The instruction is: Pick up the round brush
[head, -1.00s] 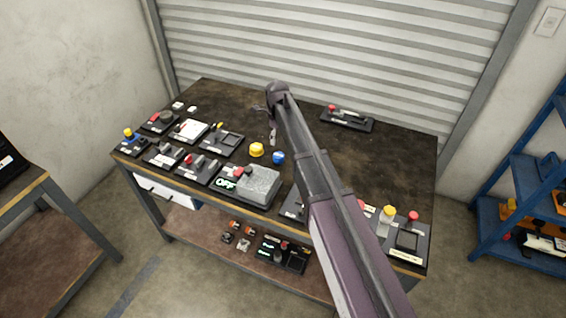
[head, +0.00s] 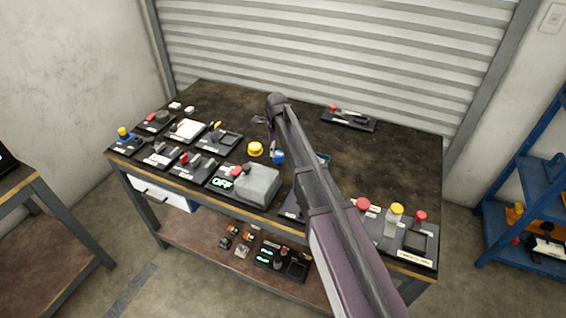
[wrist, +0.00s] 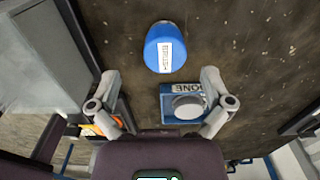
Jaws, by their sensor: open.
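I cannot make out a thing that is surely the round brush. A blue round piece (wrist: 165,45) with a white label stands on the dark tabletop in the wrist view, beyond my fingertips; its lettering is hard to read. It also shows in the head view (head: 278,158), beside a yellow round piece (head: 255,149). My gripper (wrist: 159,78) is open, its two fingers apart with nothing held. A blue tray (wrist: 166,117) with upside-down lettering and a grey disc (wrist: 187,106) lies between and below the fingers in the wrist view. My arm hides part of the bench in the head view.
The workbench (head: 390,165) carries black panels with switches along its front and left. A grey block (head: 258,185) sits at the front, near an OFF display. A black tray (head: 349,119) lies at the back. A blue shelf (head: 540,180) stands right. The bench's right middle is clear.

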